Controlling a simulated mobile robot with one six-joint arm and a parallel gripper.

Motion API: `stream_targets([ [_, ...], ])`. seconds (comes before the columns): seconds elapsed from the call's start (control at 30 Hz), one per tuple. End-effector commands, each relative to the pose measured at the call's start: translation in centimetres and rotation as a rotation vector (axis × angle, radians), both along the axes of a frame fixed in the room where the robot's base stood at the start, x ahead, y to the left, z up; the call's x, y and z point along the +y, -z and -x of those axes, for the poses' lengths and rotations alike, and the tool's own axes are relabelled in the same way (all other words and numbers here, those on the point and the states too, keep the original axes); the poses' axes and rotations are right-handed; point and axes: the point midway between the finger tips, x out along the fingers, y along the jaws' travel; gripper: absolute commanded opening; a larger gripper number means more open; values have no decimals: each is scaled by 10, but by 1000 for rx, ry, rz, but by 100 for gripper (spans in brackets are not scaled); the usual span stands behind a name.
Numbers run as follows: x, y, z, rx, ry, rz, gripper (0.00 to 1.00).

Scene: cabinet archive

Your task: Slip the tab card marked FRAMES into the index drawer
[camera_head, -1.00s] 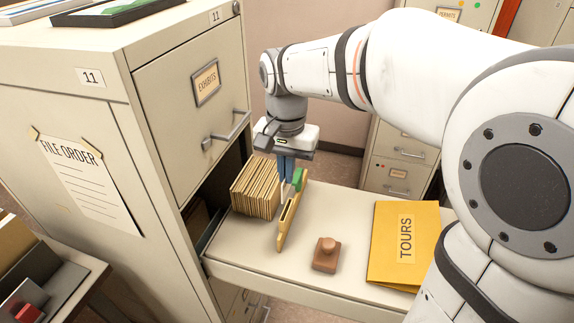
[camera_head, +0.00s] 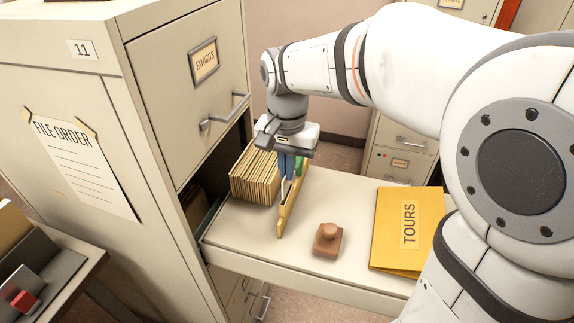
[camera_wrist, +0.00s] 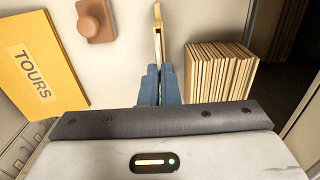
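A thin tan tab card (camera_head: 287,213) stands on edge on the pulled-out drawer (camera_head: 232,226), beside a row of tan cards (camera_head: 254,178). It also shows end-on in the wrist view (camera_wrist: 159,38). No FRAMES marking is readable. My gripper (camera_head: 288,180) points down over the card's far end. In the wrist view its blue fingers (camera_wrist: 159,86) are close together on the card. A green piece (camera_head: 301,167) shows beside the fingers, partly hidden; I cannot tell whether it belongs to the card. The card's lower edge is near the drawer surface; contact is unclear.
A brown stamp (camera_head: 327,239) and a yellow TOURS folder (camera_head: 408,230) lie to the right. The cabinet (camera_head: 70,145) with its EXHIBITS drawer (camera_head: 190,95) rises on the left. Between card and stamp the surface is clear.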

Motion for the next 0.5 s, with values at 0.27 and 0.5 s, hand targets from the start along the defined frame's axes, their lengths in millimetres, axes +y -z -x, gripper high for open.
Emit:
stream_targets([
  [0.27,0,0,0,0,0,0,0],
  [0.5,0,8,0,0,0,0,0],
])
